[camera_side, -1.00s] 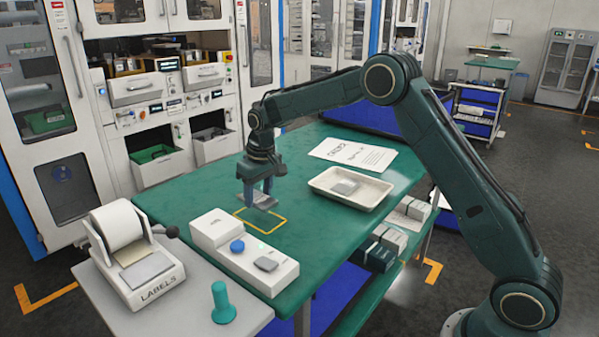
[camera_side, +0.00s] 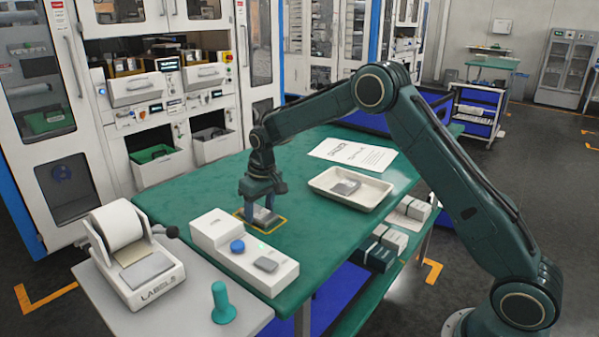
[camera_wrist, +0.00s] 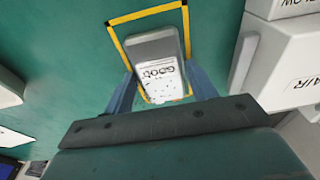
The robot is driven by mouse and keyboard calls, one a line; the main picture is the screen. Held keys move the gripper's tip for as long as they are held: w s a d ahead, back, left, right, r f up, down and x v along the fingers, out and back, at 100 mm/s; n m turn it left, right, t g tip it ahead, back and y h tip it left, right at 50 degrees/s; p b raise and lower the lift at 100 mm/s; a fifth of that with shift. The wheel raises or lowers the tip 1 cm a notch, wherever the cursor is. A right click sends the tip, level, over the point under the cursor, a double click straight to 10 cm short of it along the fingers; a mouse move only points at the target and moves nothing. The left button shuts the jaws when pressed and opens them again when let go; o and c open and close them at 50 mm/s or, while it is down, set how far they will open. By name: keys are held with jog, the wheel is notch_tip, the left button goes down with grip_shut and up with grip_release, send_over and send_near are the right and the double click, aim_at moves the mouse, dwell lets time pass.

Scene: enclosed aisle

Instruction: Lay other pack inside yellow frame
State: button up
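A grey pack with a white printed label (camera_wrist: 160,75) is between the fingers of my gripper (camera_side: 259,218). In the wrist view the fingers are against its two sides, and it lies over the inside of the yellow frame (camera_wrist: 148,14). In the side view the pack (camera_side: 264,215) is low at the yellow frame (camera_side: 281,229) on the green table; I cannot tell whether it touches the table. A second grey pack (camera_side: 346,186) lies in the white tray (camera_side: 377,202), apart from my gripper.
A white box with a blue button (camera_side: 243,255) stands close in front of the yellow frame. A label printer (camera_side: 130,255) and a teal knob-topped piece (camera_side: 222,303) are on the grey side table. A printed sheet (camera_side: 352,153) lies behind the tray. Green table left of the frame is clear.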

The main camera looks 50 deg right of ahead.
aim_at(265, 215)
jog(key=shift+o, duration=1.1)
notch_tip(265, 215, up, 12)
jog(key=s, duration=0.1)
jog(key=shift+s, duration=0.4)
jog(key=shift+r, duration=0.15)
